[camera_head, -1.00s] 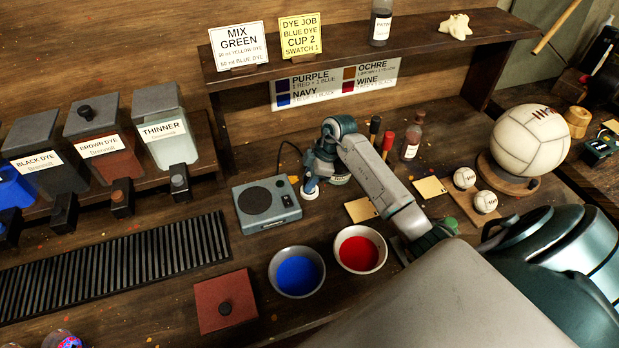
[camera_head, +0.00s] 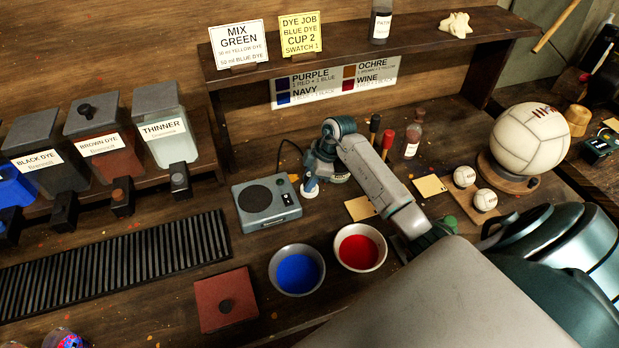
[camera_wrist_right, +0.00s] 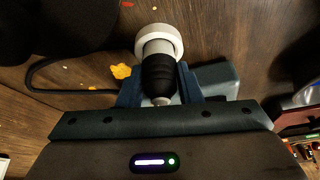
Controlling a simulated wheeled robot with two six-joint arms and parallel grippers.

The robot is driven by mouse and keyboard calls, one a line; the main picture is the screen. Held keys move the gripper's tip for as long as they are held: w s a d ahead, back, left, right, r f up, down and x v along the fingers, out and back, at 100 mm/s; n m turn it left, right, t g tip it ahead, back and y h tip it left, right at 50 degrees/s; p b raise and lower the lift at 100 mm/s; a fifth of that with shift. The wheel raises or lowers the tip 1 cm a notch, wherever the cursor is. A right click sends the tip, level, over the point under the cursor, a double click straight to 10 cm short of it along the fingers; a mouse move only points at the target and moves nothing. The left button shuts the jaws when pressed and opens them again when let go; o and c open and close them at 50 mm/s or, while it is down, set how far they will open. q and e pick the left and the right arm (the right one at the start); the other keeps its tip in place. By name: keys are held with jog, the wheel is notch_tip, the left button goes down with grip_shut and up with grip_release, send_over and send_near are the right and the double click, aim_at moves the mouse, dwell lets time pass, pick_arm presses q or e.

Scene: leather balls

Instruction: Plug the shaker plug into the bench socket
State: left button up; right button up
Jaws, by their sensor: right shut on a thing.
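The shaker (camera_head: 267,205) is a grey-blue box with a round black top, standing on the bench. Its thin black cable (camera_head: 284,148) arcs behind it towards my right gripper (camera_head: 313,182), and it also shows at the left of the right wrist view (camera_wrist_right: 70,91). My right gripper is low over the bench just right of the shaker. In the wrist view its blue fingers are shut on the black plug (camera_wrist_right: 159,72). The plug's grey front end points at a white round socket (camera_wrist_right: 166,34) and overlaps it; how deep it sits is hidden. My left gripper is out of view.
A blue dye cup (camera_head: 297,270) and a red dye cup (camera_head: 359,247) stand in front of the gripper. Bottles and dark-handled tools (camera_head: 386,142) stand behind my right arm.

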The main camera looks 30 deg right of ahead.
jog(key=shift+f, duration=0.45)
dwell(0.3)
jog(key=o, duration=1)
jog(key=b+v, duration=0.3)
jog(key=v, duration=0.7)
jog(key=shift+r, duration=0.35)
jog(key=shift+s+d, duration=0.1)
